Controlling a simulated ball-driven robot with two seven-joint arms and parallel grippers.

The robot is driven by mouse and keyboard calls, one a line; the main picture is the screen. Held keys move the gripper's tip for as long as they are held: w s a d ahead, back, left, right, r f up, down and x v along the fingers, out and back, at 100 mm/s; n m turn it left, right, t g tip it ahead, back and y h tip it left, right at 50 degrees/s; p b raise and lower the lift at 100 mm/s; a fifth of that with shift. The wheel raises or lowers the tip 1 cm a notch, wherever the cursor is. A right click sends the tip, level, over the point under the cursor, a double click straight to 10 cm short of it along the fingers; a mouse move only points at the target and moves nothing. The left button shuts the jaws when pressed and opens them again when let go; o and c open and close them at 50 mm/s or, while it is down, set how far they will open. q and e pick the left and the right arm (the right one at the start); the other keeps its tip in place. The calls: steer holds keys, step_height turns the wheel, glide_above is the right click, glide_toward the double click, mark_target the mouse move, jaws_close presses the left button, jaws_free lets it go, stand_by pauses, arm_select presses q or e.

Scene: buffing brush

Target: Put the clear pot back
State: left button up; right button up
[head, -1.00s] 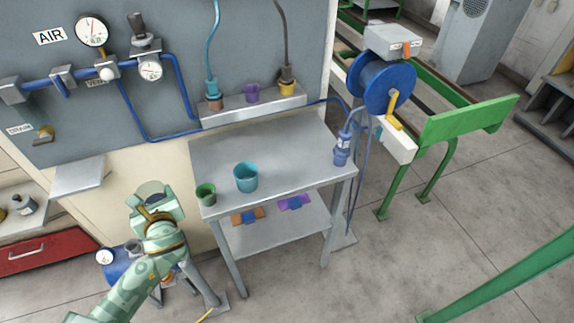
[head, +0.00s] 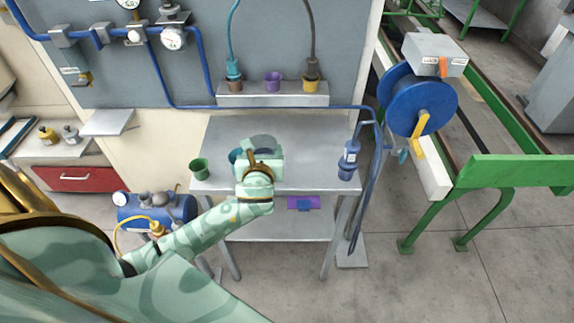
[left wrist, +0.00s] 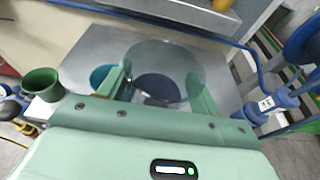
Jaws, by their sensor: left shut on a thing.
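The clear pot (left wrist: 165,62) is see-through with a round rim, and it sits between the fingers of my left gripper (left wrist: 160,88) in the left wrist view. In the head view my left gripper (head: 262,150) is shut on it above the grey table (head: 300,150), and the pot (head: 262,140) shows only faintly. I cannot tell whether the pot touches the table. The teal pot (head: 236,156) stands on the table just left of the gripper, partly hidden by it. The green pot (head: 199,168) stands at the table's left edge. My right gripper is not in view.
A ledge (head: 290,99) behind the table holds a brown pot (head: 235,85), a purple pot (head: 273,82) and a yellow pot (head: 311,84). A blue bottle-shaped fitting (head: 348,162) hangs at the table's right edge. The table's right part is clear. A blue reel (head: 418,100) stands beyond.

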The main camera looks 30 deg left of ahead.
arm_select(q)
steer(key=w+f+b, duration=0.1)
steer(key=w+f, duration=0.1)
steer(key=w+f+b, duration=0.1)
steer(key=w+f, duration=0.1)
steer(key=w, duration=0.1)
steer(key=w+d+f+b, duration=0.1)
steer(key=w+f, duration=0.1)
steer(key=f, duration=0.1)
steer(key=shift+w+d+b, duration=0.1)
steer(key=shift+w+b, duration=0.1)
steer(key=shift+b, duration=0.1)
step_height(320, 180, down, 4)
steer(key=shift+w+r+b, duration=0.1)
steer(key=shift+r+b, duration=0.15)
steer(key=shift+b, duration=0.6)
steer(key=shift+r, duration=0.1)
